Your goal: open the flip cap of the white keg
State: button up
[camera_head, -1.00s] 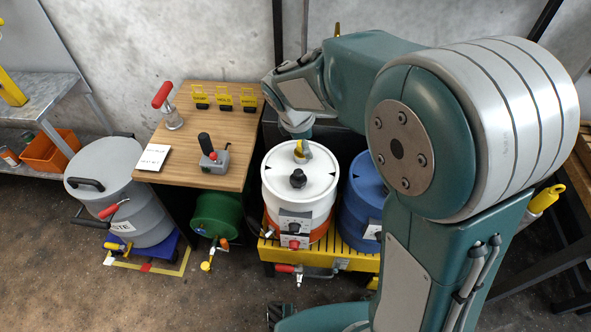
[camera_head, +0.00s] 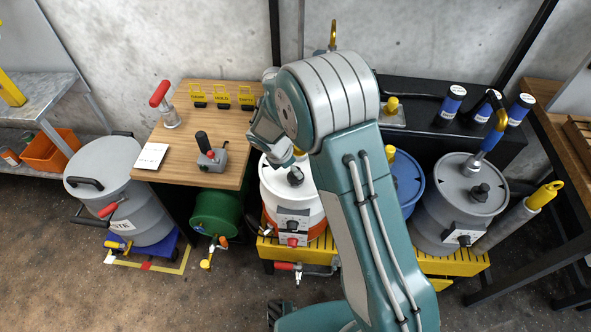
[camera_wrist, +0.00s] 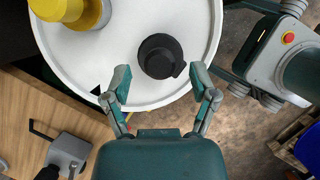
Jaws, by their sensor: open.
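The white keg (camera_head: 272,192) stands on a yellow platform, partly hidden behind my arm in the head view. Its round white lid (camera_wrist: 110,62) fills the top of the wrist view. A black round cap (camera_wrist: 160,56) with a small tab on its lower right sits on the lid; it also shows in the head view (camera_head: 295,176). A yellow fitting (camera_wrist: 62,10) stands on the lid at the upper left of the wrist view. My gripper (camera_wrist: 160,84) is open and empty, its fingertips at either side just below the black cap. I cannot tell its height above the lid.
The wooden table (camera_head: 215,100) with a joystick box (camera_head: 212,155) is left of the keg. A blue keg (camera_head: 406,180) and a grey keg (camera_head: 455,210) stand to the right on the yellow platform (camera_head: 460,262). A black bench (camera_head: 430,125) is behind them.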

jog(key=shift+x, duration=1.1)
jog(key=shift+a+f, duration=0.1)
jog(key=shift+a, duration=0.05)
grip_shut()
